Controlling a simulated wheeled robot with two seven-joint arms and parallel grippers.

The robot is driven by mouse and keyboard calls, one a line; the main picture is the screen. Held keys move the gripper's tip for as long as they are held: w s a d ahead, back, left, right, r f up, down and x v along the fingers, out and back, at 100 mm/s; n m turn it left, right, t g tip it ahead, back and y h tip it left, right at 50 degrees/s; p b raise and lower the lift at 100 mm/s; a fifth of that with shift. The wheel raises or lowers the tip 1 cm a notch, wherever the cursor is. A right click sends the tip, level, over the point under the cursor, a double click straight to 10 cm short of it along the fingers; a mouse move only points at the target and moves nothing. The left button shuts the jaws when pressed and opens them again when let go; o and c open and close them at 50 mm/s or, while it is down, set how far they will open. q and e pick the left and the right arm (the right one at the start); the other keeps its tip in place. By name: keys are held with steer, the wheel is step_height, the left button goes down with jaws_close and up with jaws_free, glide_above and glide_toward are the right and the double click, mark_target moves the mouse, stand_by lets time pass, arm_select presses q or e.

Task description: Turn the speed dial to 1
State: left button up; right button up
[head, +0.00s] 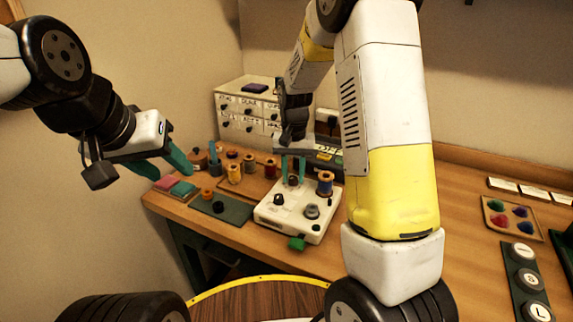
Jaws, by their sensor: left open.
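A white winding machine (290,222) stands on the table with a dark knob (278,199), a grey round dial (312,211), a green knob (297,243) at its front and a blue spool (325,184) on top. I cannot read any dial marks or tell which one is the speed dial. My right gripper (293,170) points down over the back of the machine, its teal fingers apart with a small dark part (293,181) between their tips. I cannot tell whether they touch it. My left gripper (163,164) is open and empty, in the air left of the machine.
Several thread spools (235,173) stand left of the machine, beside a dark green mat (222,207) and pink and green pads (183,190). A white drawer cabinet (240,105) is behind. A tray of coloured pieces (510,215) lies right. My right arm hides the table's middle.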

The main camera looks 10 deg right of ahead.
mark_target(293, 177)
steer(key=shift+o, duration=1.1)
step_height(293, 177, up, 7)
steer(key=shift+r, duration=0.4)
steer(key=shift+r, duration=0.1)
steer(key=shift+s+d+r, duration=0.1)
steer(key=shift+s+r, duration=0.1)
steer(key=shift+r, duration=0.1)
steer(key=s+r+n+t, duration=0.1)
steer(key=s+r+t, duration=0.1)
steer(key=s+r, duration=0.2)
steer(key=s+d+r+n+t+y, duration=0.1)
steer(key=s+r, duration=0.3)
steer(key=s, duration=0.7)
steer(key=s+d+r+t+y, duration=0.1)
steer(key=s+r+t, duration=0.2)
steer(key=s, duration=0.4)
steer(key=shift+s+d+r+n, duration=0.25)
steer(key=shift+s+r+n, duration=0.15)
steer(key=shift+r, duration=0.1)
